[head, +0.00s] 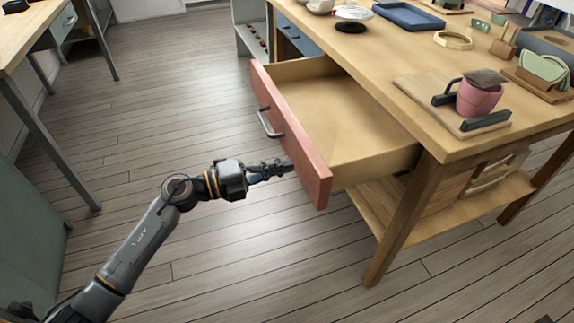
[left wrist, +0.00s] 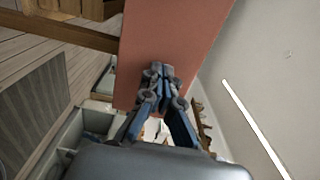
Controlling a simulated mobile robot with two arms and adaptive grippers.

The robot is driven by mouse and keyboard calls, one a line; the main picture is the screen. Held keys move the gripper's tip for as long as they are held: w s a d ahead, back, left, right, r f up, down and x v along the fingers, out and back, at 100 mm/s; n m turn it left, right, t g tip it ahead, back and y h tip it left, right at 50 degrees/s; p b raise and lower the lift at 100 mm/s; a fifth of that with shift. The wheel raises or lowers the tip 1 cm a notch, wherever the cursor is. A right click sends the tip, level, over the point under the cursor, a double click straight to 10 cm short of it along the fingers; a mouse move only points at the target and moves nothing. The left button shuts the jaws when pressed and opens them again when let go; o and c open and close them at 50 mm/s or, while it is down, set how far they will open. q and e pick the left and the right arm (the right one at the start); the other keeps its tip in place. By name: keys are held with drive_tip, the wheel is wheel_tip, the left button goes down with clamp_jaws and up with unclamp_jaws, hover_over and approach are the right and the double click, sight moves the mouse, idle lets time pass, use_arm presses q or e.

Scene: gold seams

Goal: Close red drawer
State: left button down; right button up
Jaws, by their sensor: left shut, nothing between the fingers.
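The red drawer (head: 302,152) is pulled well out from under the wooden table, and its wooden inside is empty. Its red front carries a metal bar handle (head: 269,124). My left gripper (head: 290,165) is shut and empty, with its fingertips at the outer face of the red front, to the right of the handle and near the front's lower right part. In the left wrist view the shut fingertips (left wrist: 156,70) overlap the red front (left wrist: 175,35). I cannot tell whether they touch it. My right gripper is not in view.
The wooden table (head: 375,50) bears a blue tray (head: 408,15), a pink cup (head: 478,98) and several other items. A blue drawer (head: 297,36) sits farther back. Another table (head: 30,35) stands at the left. The floor (head: 130,160) before the drawer is clear.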

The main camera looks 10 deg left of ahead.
sight(300, 160)
use_arm(q)
drive_tip(key=shift+x, duration=0.8)
drive_tip(key=p+x, duration=0.1)
drive_tip(key=x, duration=0.3)
drive_tip(key=shift+w+d+r+p, duration=0.15)
drive_tip(key=shift+d+r+p, duration=0.1)
drive_tip(key=shift+p, duration=0.15)
drive_tip(key=p+x, duration=0.1)
drive_tip(key=x, duration=0.4)
drive_tip(key=shift+d, duration=0.1)
drive_tip(key=x, duration=0.6)
drive_tip(key=shift+f, duration=0.15)
drive_tip(key=x, duration=0.5)
drive_tip(key=b+x, duration=0.1)
drive_tip(key=x, duration=0.4)
drive_tip(key=shift+w+d+f, duration=0.15)
drive_tip(key=shift+w+f, duration=0.1)
drive_tip(key=shift+w+d+b, duration=0.2)
drive_tip(key=shift+d+b, duration=0.1)
drive_tip(key=shift+r, duration=0.3)
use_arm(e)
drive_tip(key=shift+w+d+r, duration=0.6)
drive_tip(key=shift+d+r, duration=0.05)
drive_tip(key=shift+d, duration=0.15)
use_arm(q)
drive_tip(key=shift+r, duration=0.1)
